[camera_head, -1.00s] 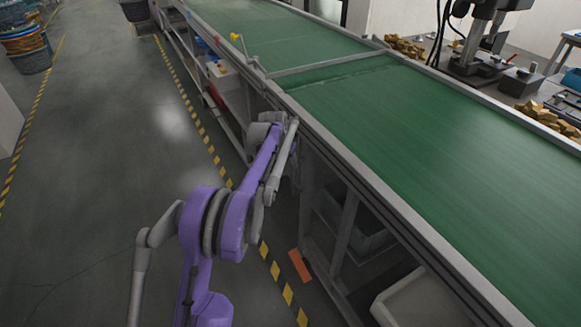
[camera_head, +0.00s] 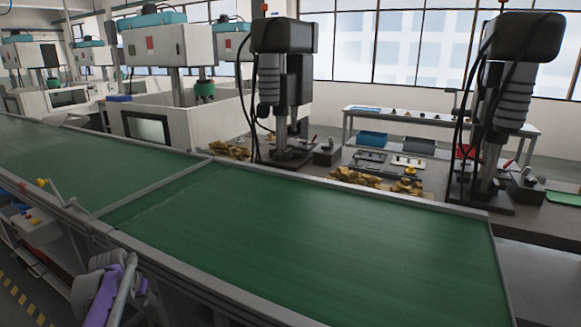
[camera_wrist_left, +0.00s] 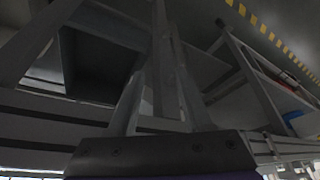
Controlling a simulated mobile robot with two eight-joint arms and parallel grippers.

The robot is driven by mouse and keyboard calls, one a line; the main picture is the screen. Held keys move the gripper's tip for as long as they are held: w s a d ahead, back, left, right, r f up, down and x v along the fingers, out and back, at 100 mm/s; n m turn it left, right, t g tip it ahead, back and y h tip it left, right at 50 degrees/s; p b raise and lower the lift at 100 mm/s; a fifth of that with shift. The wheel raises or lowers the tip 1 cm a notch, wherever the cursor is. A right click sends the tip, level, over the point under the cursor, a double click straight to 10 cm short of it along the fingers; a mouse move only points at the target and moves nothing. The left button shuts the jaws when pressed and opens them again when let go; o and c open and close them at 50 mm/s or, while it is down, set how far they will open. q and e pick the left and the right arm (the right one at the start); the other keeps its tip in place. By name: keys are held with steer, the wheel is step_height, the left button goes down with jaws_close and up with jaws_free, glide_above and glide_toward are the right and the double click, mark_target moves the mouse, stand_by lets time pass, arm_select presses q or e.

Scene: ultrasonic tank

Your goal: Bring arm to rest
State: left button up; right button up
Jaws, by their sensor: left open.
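My left arm shows at the bottom left of the head view, purple and grey, with the left gripper (camera_head: 108,274) end close beside the near side of the conveyor (camera_head: 310,235). The fingertips are hard to make out there. In the left wrist view the dark gripper mount fills the bottom edge, facing the grey frame and legs under the conveyor. The left gripper is open and nothing shows held in it. My right gripper is in neither view.
The green belt is bare. Behind it stand two drill presses (camera_head: 285,90) (camera_head: 500,110) and piles of brass-coloured parts (camera_head: 365,178). A control box (camera_head: 35,228) sits on the conveyor's near side at left. Yellow-black floor tape (camera_head: 25,300) shows at bottom left.

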arm_select(q)
steer(key=s+d+r+p, duration=0.1)
steer(key=s+d+r, duration=0.2)
steer(key=s+d, duration=0.25)
steer(key=s+d+r+m+p, duration=0.1)
steer(key=s+d+r+p, duration=0.2)
steer(key=d, duration=0.4)
steer(key=s+d+r, duration=0.3)
steer(key=s+d, duration=0.2)
steer(key=d, duration=0.1)
steer(key=s+d+f+p, duration=0.1)
steer(key=s+d, duration=0.3)
steer(key=s, duration=0.4)
steer(key=s+d+f+m+t+p, duration=0.1)
steer(key=s+d+f+p, duration=0.1)
steer(key=s+d, duration=0.3)
steer(key=s+p, duration=0.1)
steer(key=s, duration=0.3)
steer(key=shift+s+d+h, duration=0.15)
steer(key=shift+d+h, duration=0.15)
steer(key=shift+h, duration=0.1)
steer(key=shift+f, duration=0.1)
